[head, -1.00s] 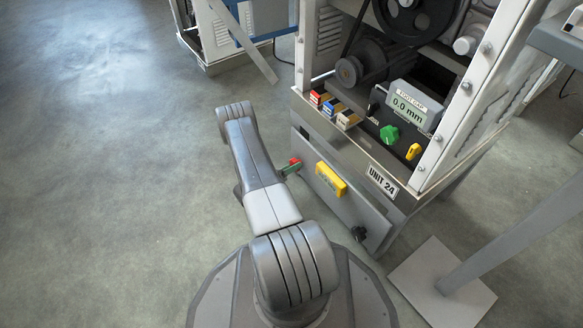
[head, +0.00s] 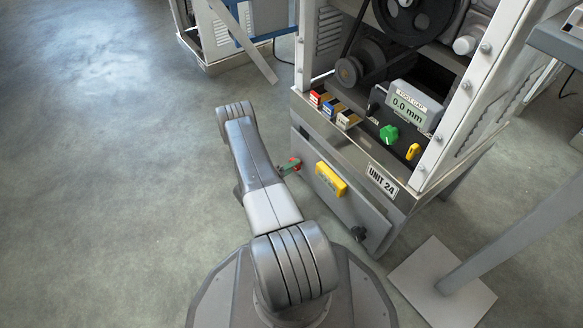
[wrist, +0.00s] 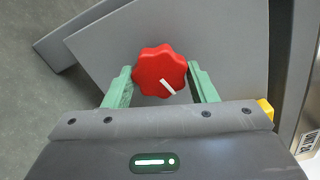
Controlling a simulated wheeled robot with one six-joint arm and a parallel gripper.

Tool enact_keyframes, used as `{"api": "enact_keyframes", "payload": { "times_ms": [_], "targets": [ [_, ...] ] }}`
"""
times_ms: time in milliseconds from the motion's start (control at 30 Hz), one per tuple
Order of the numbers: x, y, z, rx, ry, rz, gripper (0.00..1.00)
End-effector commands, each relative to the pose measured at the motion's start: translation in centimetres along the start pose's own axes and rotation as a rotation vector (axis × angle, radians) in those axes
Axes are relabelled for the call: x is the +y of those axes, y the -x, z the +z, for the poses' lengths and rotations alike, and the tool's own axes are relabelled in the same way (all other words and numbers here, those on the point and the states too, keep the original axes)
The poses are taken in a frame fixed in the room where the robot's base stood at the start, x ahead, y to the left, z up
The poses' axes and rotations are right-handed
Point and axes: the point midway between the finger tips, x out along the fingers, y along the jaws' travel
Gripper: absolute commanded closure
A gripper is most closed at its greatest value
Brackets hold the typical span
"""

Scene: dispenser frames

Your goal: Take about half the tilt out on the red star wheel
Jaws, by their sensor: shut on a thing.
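The red star wheel (wrist: 158,69) sits on the grey panel at the foot of the unit, with a white mark on its face pointing to the lower right in the wrist view. My gripper (wrist: 160,80) has its two green fingers on either side of the wheel, shut on it. In the head view the wheel (head: 295,161) shows as a small red patch beside a green finger, mostly hidden by my arm. A yellow level display (head: 330,179) is on the same panel; its reading is too small to tell.
A black knob (head: 358,233) is at the panel's lower right corner. Above stand a display reading 0.0 mm (head: 408,108), a green knob (head: 389,134), a yellow switch (head: 412,151) and several small boxes (head: 333,106). A post on a base plate (head: 440,283) stands to the right. The floor on the left is clear.

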Motion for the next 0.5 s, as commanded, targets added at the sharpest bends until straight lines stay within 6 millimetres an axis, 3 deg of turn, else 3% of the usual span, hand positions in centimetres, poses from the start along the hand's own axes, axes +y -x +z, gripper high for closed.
{"api": "enact_keyframes", "payload": {
  "times_ms": [233,267,333,500],
  "targets": [
    [0.04,0.04,0.05,-0.002,-0.001,0.001,0.71],
    [0.04,0.04,0.05,-0.002,-0.001,0.001,0.42],
    [0.04,0.03,0.04,-0.001,-0.002,0.001,0.29],
    [0.03,0.02,0.02,-0.001,-0.002,0.001,0.27]
  ]
}}
